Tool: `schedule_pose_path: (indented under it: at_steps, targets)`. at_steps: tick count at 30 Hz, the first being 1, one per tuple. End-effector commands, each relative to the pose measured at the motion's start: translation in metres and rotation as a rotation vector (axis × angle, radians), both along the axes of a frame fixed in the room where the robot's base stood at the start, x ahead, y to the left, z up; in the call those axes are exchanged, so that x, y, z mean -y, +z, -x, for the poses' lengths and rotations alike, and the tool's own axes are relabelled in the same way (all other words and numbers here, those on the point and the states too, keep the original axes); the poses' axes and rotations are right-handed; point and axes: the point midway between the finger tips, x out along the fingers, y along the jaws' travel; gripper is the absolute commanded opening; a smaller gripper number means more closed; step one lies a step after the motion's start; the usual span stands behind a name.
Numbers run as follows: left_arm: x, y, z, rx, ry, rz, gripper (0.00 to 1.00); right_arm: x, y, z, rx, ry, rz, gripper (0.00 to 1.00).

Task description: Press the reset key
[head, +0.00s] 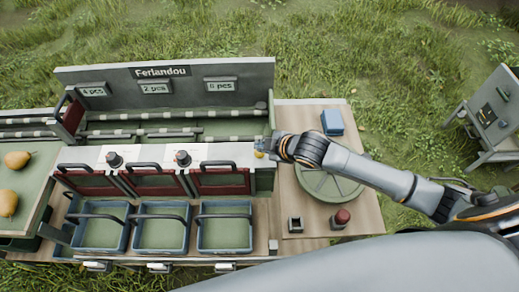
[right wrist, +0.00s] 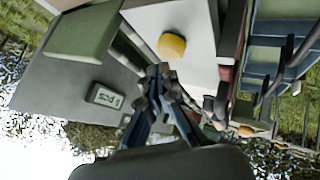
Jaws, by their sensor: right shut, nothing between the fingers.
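A round yellow key (right wrist: 172,46) sits on a white panel (right wrist: 190,20) in the right wrist view; I see no readable label on it. In the head view the yellow key (head: 259,154) shows small at the right end of the white top strip, partly hidden by my right gripper (head: 264,145). That gripper is shut and empty. In the right wrist view its fingertips (right wrist: 158,73) are close together beside the key, with a small gap in the picture. I cannot tell the height between them. My left gripper is not in view.
The sorting station has a Ferlandou sign (head: 160,71) and displays reading 4, 2 and 0 pcs (head: 221,84). Blue crates (head: 225,249) stand below red flaps. A green round plate (head: 329,185), blue box (head: 332,122) and red knob (head: 342,216) are on the right table.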

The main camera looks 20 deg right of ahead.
Motion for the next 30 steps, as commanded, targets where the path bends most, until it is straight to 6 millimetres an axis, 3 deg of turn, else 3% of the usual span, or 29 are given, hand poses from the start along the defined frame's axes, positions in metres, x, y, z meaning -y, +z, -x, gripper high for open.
schedule_pose_path:
  at_steps: [30]
  targets:
    - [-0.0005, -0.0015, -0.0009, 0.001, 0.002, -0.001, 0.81, -0.0004, -0.0105, 0.0002, 0.0, 0.001, -0.001, 0.0]
